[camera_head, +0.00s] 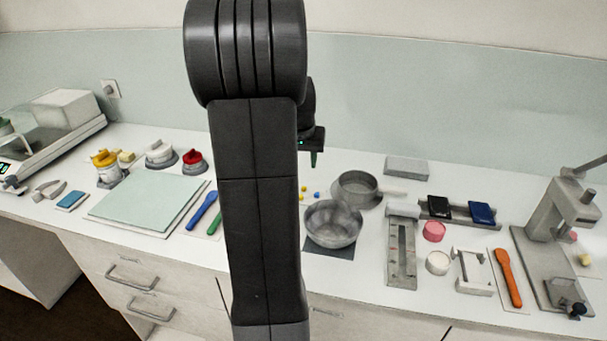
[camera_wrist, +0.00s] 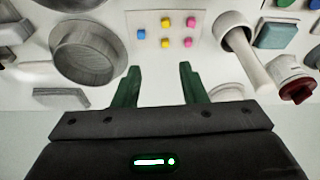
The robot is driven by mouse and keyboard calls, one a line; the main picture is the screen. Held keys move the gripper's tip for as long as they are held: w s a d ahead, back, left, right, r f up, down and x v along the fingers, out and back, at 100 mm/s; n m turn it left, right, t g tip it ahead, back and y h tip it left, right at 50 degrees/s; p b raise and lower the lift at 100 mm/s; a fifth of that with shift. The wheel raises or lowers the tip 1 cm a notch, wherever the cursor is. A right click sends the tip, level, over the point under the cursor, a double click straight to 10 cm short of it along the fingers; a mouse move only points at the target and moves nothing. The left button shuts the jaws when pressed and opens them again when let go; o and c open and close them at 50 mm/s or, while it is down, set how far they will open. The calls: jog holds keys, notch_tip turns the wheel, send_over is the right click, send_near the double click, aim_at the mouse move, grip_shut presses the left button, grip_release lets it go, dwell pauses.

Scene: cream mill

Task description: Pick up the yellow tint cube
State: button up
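Two are yellow: one yellow cube (camera_wrist: 166,22) is farther from my fingers and another yellow cube (camera_wrist: 165,43) is nearer. Pink cubes (camera_wrist: 190,22) lie to their right and a blue cube (camera_wrist: 141,33) to their left. My gripper (camera_wrist: 160,68) is open, its two green fingers apart with nothing between them. In the head view my gripper (camera_head: 313,158) hangs above the worktop, behind my arm.
A grey pan (camera_wrist: 88,52) stands left of the cubes, and a mortar with a pestle (camera_wrist: 245,57) stands right of them. In the head view a metal bowl (camera_head: 333,224) stands in front of the pan. A red-lidded jar (camera_wrist: 297,88) is at the right.

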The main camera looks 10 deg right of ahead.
jog(key=x, duration=0.8)
jog(key=shift+w+f+p, duration=0.2)
jog(key=shift+w+p, duration=0.2)
jog(key=shift+w, duration=0.05)
jog(key=w+f, duration=0.1)
jog(key=f, duration=0.1)
jog(key=w+f+p, duration=0.1)
jog(key=shift+w+f, duration=0.1)
jog(key=shift+f, duration=0.3)
jog(key=shift+w+d+f, duration=0.1)
jog(key=shift+w+f, duration=0.05)
jog(key=shift+f, duration=0.3)
grip_shut()
